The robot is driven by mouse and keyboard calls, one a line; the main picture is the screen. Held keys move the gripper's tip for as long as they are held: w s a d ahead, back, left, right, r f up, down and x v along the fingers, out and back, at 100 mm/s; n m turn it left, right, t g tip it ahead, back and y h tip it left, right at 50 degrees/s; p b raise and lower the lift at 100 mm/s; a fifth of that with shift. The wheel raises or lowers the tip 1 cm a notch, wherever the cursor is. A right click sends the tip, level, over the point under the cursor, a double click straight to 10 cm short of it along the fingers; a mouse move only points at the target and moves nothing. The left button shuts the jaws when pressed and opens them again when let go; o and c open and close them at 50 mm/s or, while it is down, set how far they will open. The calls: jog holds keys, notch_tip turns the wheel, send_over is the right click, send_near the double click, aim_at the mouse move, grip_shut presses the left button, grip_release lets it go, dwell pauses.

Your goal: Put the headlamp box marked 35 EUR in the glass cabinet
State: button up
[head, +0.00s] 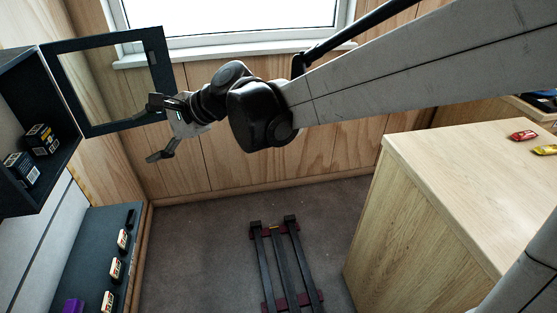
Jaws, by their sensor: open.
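The glass cabinet (62,170) is at the left, dark-framed, with its glass door (160,60) swung open. Two dark printed boxes stand inside it, one farther back (40,140) and one nearer (21,170). Their print is too small to read, so I cannot tell whether either is a headlamp box marked 35 EUR. My gripper (156,130) is open, with nothing visible between its fingers. It is right of the cabinet opening, and its upper finger overlaps the door's lower right corner in the picture. I cannot tell whether they touch.
A dark counter (80,245) below the cabinet holds several small pale-and-dark items (115,268) and a purple object (73,305). A wooden counter (450,165) at the right carries red (523,135) and yellow (545,150) wrapped items. A dark rail frame (283,262) lies on the grey floor.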

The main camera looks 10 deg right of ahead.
jog(key=s+d+f+n+t+h, duration=0.1)
jog(key=s+d+f+n+h, duration=0.1)
jog(key=s+d, duration=0.4)
jog(key=s+d+f+n+t+h, duration=0.1)
jog(key=s+d+n+h, duration=0.4)
jog(key=d, duration=1.2)
jog(key=s+d+f+n+t+h, duration=0.1)
jog(key=s+d+f+n+h, duration=0.2)
jog(key=s+d, duration=0.5)
jog(key=d+h, duration=0.1)
jog(key=d, duration=0.3)
jog(key=shift+s+f+n, duration=0.2)
jog(key=shift+f+n, duration=0.1)
jog(key=shift+n, duration=0.1)
